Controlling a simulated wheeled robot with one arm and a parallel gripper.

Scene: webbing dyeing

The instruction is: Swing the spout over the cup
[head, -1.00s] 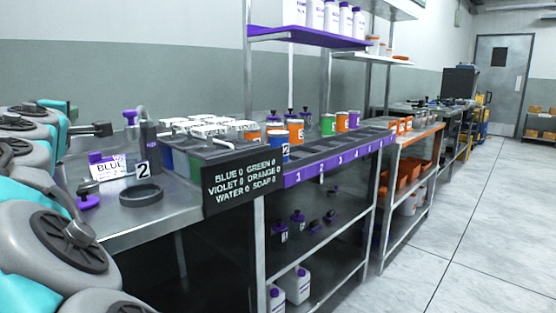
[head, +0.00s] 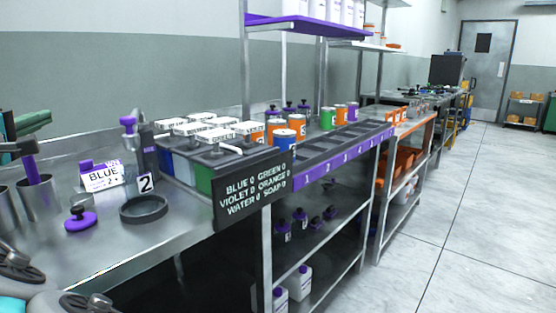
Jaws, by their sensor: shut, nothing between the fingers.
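Metal cups (head: 38,197) stand at the far left, one holding a purple rod. I cannot tell which vessel is the task's cup. My gripper is not in view; only part of my arm shows at the lower left.
A count board (head: 250,188) hangs at the front. The floor on the right is clear.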

